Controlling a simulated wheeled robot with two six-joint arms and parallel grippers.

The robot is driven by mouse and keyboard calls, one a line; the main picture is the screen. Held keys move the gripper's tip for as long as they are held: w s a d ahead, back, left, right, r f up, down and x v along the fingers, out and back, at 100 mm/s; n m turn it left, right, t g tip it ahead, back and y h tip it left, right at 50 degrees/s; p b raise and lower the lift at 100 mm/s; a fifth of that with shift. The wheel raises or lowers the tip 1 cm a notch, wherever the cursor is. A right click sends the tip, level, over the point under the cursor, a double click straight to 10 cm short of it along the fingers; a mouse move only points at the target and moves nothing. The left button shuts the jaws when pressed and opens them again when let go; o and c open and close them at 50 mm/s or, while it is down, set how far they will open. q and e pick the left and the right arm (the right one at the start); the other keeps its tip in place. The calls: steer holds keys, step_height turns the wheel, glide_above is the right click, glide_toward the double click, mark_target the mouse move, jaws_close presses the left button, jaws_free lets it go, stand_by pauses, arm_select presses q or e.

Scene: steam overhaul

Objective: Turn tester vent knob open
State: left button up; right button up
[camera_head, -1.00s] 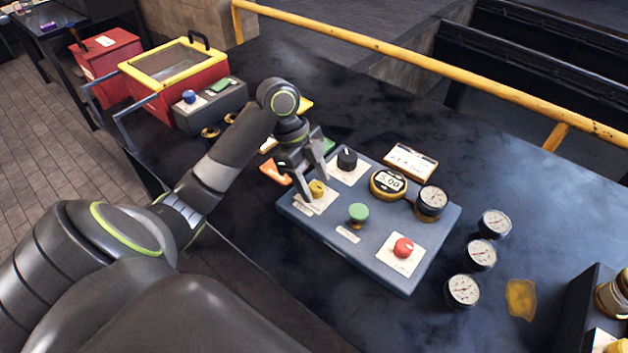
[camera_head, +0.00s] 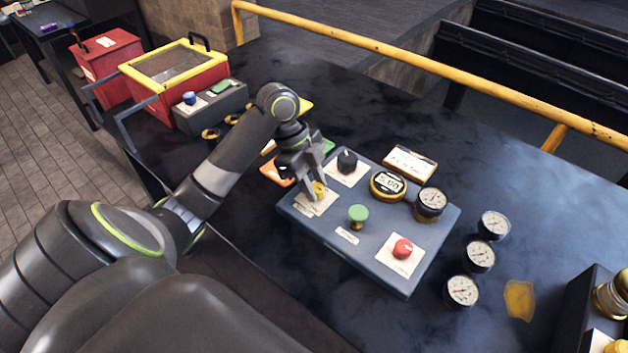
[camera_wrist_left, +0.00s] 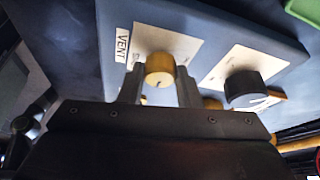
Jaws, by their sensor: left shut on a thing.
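The tester (camera_head: 330,238) is a blue-grey panel on the dark bench. Its yellow vent knob (camera_head: 319,189) sits at the panel's left corner on a white plate. In the left wrist view the knob (camera_wrist_left: 160,70) shows beside a label reading VENT (camera_wrist_left: 122,45). My left gripper (camera_head: 314,190) is at the vent knob, with its two fingers on either side of it and shut on it. The fingers hide part of the knob in the head view. My right gripper is not in view.
Loose gauges (camera_head: 480,255) lie to the right. A yellow rail (camera_head: 400,55) runs behind the bench.

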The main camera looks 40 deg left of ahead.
arm_select(q)
steer(key=n+t+y+p, duration=0.1)
steer(key=n+p, duration=0.4)
steer(key=p, duration=0.1)
steer(key=n+t+y+p, duration=0.1)
steer(key=n+p, duration=0.4)
steer(key=p, duration=0.2)
steer(key=n+t+y+p, duration=0.1)
steer(key=n+t+p, duration=0.1)
steer(key=n+p, duration=0.3)
steer(key=shift+s+d+r+y+p, duration=0.25)
steer(key=shift+d+r+y+p, duration=0.15)
steer(key=shift+p, duration=0.6)
steer(key=shift+f+n+y+p, duration=0.25)
steer(key=shift+n+y+p, duration=0.25)
steer(key=shift+n+p, duration=0.75)
steer(key=o, duration=1)
steer(key=shift+f, duration=0.1)
steer(key=shift+c, duration=0.2)
steer(key=shift+s+r, duration=0.2)
steer(key=shift+r, duration=0.25)
steer(key=b+v, duration=0.1)
steer(key=v, duration=1.5)
steer(key=shift+r, duration=0.25)
